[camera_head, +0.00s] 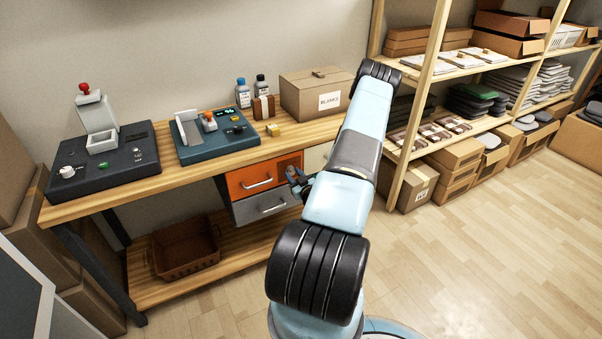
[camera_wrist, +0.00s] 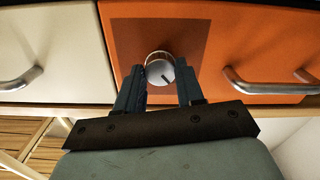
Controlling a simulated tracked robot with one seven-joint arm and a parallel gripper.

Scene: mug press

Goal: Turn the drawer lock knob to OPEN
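The drawer lock knob (camera_wrist: 159,69) is round and silver with a dark pointer line. It sits on a darker brown square of the orange drawer front (camera_wrist: 214,55) in the wrist view. The pointer slants toward the lower right of that picture. My gripper (camera_wrist: 162,72) has one dark finger on each side of the knob, with little or no gap. I cannot tell whether the fingers press on it. No OPEN label is readable. In the head view my gripper (camera_head: 298,181) is at the right end of the orange drawer (camera_head: 251,178), partly hidden by my arm.
A metal handle (camera_wrist: 272,86) is beside my gripper on the orange drawer. A white drawer (camera_wrist: 50,45) with its own handle (camera_wrist: 22,79) adjoins it. A grey drawer (camera_head: 264,204) is below. A carton (camera_head: 317,95) and two machines stand on the bench. A shelf rack stands to the right.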

